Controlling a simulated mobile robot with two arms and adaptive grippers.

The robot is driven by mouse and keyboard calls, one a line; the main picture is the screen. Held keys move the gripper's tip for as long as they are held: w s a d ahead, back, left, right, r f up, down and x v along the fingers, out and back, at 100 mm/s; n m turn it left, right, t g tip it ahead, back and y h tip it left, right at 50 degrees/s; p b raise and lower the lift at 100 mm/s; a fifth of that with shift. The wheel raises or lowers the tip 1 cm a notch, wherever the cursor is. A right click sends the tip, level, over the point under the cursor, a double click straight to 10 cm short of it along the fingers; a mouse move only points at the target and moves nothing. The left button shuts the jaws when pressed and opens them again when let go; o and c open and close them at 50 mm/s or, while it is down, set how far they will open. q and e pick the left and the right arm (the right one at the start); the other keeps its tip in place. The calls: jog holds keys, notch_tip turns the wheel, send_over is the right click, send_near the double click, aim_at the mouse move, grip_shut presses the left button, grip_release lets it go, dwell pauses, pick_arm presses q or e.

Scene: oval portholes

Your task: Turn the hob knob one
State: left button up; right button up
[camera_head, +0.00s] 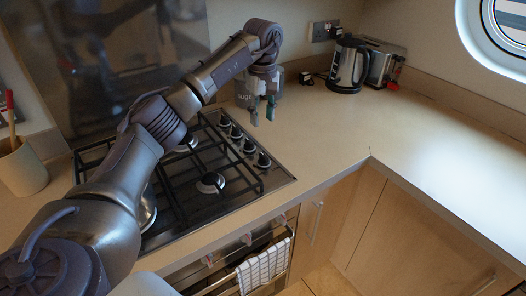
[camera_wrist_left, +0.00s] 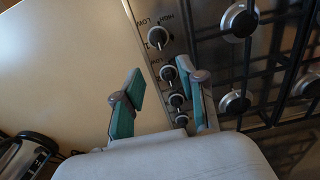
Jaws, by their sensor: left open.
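The gas hob (camera_head: 276,181) is set into the counter, with a row of several dark knobs (camera_head: 249,146) along its right side. I cannot tell which one is knob one. My left gripper (camera_head: 262,110) is open and empty, fingers down, beyond the right edge of the hob near the far end of the row. In the left wrist view, the gripper (camera_wrist_left: 160,71) has its teal-padded fingers apart. One knob (camera_wrist_left: 157,38) with LOW and HIGH marks lies beyond the fingertips. Another knob (camera_wrist_left: 168,73) shows beside the right fingertip; contact is not visible.
A kettle (camera_head: 348,66) and a toaster (camera_head: 385,64) stand at the back. Black pan supports (camera_head: 185,185) cover the hob. A checked towel (camera_head: 263,267) hangs below. The counter right of the hob is clear.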

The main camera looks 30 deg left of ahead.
aim_at(263, 155)
pick_arm(q)
notch_tip(263, 155, down, 13)
jog(key=shift+d+f+p, duration=0.1)
jog(key=shift+p, duration=1.15)
